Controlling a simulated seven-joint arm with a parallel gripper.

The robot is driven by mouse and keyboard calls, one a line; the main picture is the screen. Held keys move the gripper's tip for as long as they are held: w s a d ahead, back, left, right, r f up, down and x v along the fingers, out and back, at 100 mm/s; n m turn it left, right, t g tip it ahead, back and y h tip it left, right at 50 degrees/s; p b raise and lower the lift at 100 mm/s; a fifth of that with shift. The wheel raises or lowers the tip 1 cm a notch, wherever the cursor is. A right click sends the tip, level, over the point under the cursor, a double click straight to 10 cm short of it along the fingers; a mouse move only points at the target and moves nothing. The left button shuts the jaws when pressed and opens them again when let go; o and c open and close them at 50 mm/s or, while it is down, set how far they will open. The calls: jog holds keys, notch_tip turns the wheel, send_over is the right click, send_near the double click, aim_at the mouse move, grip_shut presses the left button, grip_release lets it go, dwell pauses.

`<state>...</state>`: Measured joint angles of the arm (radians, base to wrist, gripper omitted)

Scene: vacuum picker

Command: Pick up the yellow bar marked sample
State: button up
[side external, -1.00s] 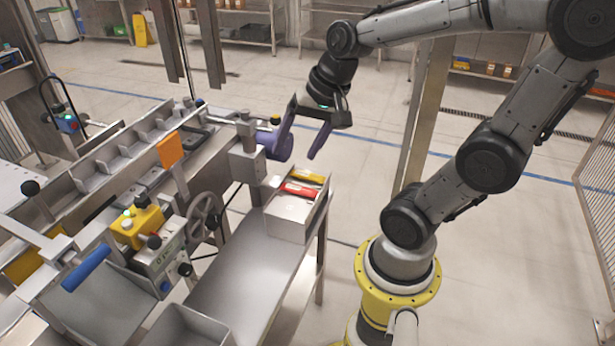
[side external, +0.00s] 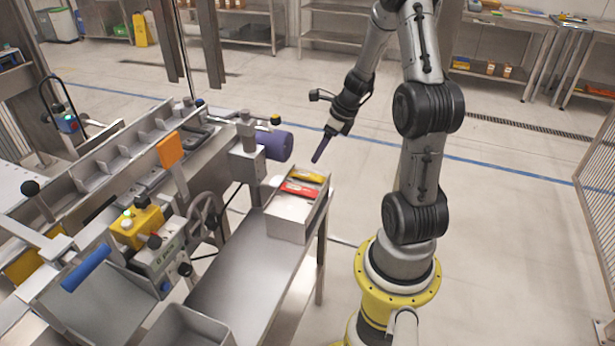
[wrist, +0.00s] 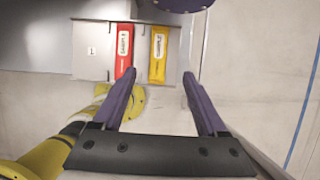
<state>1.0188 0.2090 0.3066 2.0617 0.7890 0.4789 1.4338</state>
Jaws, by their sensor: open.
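The yellow bar marked sample (side external: 308,176) lies in a grey metal tray (side external: 288,222) at the end of the bench, beside a red bar (side external: 299,189). In the wrist view the yellow bar (wrist: 158,55) stands upright in the picture, right of the red bar (wrist: 124,52), which also carries a sample label. My gripper (side external: 317,158) is above the far end of the tray, apart from the bars. In the wrist view its purple fingers (wrist: 154,95) are spread wide and empty, with the yellow bar lying ahead between their lines.
A purple cylinder (side external: 278,145) on the machine sits close left of my gripper; it also shows at the top of the wrist view (wrist: 178,4). A steel bench (side external: 232,285) runs below the tray. Open floor lies right of the tray.

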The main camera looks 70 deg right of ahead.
aim_at(308, 174)
jog(key=x, duration=0.3)
jog(key=shift+w+f, duration=0.1)
jog(key=shift+f, duration=0.25)
jog(key=shift+x, duration=2.6)
jog(key=shift+a+f, duration=0.1)
jog(key=shift+a, duration=0.05)
jog(key=shift+c, duration=0.2)
grip_shut()
